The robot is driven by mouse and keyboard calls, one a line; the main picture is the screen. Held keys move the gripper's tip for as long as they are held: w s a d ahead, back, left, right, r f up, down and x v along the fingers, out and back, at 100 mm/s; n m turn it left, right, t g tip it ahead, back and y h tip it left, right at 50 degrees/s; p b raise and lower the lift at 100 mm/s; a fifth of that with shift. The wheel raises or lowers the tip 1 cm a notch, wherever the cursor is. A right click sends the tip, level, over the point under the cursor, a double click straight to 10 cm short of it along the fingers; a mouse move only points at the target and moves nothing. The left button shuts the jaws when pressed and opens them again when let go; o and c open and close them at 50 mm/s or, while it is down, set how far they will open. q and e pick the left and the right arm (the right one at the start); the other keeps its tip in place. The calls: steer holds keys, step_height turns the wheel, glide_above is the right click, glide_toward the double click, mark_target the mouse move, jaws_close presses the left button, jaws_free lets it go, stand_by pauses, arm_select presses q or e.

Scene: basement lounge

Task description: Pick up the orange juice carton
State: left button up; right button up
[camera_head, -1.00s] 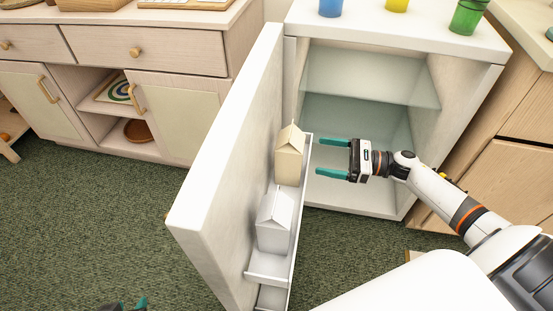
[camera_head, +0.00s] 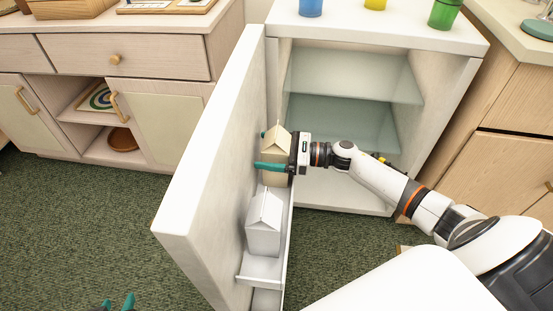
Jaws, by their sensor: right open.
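A cream, gable-topped carton (camera_head: 275,143) stands upright in the door rack of the open fridge; it carries no readable label, so I cannot tell if it is the orange juice. My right gripper (camera_head: 270,167) is open at this carton, with one teal finger across its front near mid-height. The other finger is mostly hidden behind the carton. I cannot tell whether the fingers touch it. A white gable-topped carton (camera_head: 263,225) stands nearer in the same rack. My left gripper (camera_head: 118,303) shows only its fingertips, apart, at the bottom edge, far from the cartons.
The fridge door (camera_head: 215,160) stands open left of the rack (camera_head: 262,268). The glass shelves (camera_head: 350,78) inside are empty. Blue (camera_head: 311,7), yellow (camera_head: 375,4) and green (camera_head: 444,13) cups stand on top. Wooden cabinets (camera_head: 130,55) line the left; the carpet before them is clear.

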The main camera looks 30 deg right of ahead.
steer(key=c, duration=1.5)
steer(key=shift+o, duration=0.2)
steer(key=shift+r, duration=0.15)
